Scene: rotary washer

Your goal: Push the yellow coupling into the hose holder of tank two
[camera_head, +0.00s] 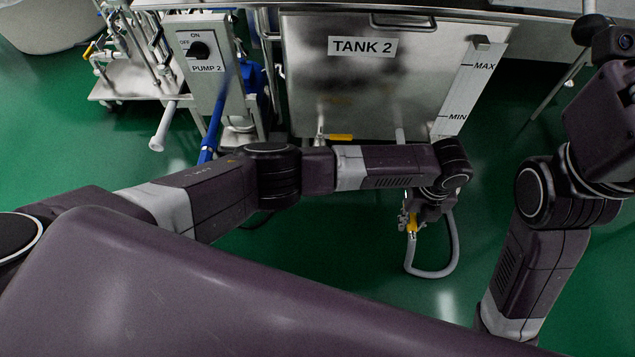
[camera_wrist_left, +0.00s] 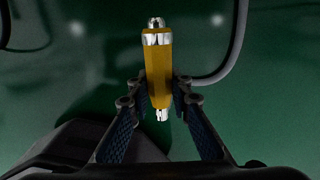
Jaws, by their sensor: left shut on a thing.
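The yellow coupling (camera_head: 412,222) is in my left gripper (camera_head: 418,212), in front of and below the tank marked TANK 2 (camera_head: 310,90). In the left wrist view the coupling (camera_wrist_left: 157,75) is a yellow barrel with shiny metal ends, standing nearly upright in the picture between the two fingers of the left gripper (camera_wrist_left: 160,96). A grey hose (camera_head: 455,245) loops down beside the gripper; it also shows in the left wrist view (camera_wrist_left: 232,50). I cannot make out the hose holder for certain. The right arm shows at the right; its fingers do not show.
A yellow handle (camera_head: 340,137) sits under the tank. The PUMP 2 box (camera_head: 207,70) stands left of it, with a blue hose (camera_head: 212,135). A metal cart (camera_head: 130,85) is further left.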

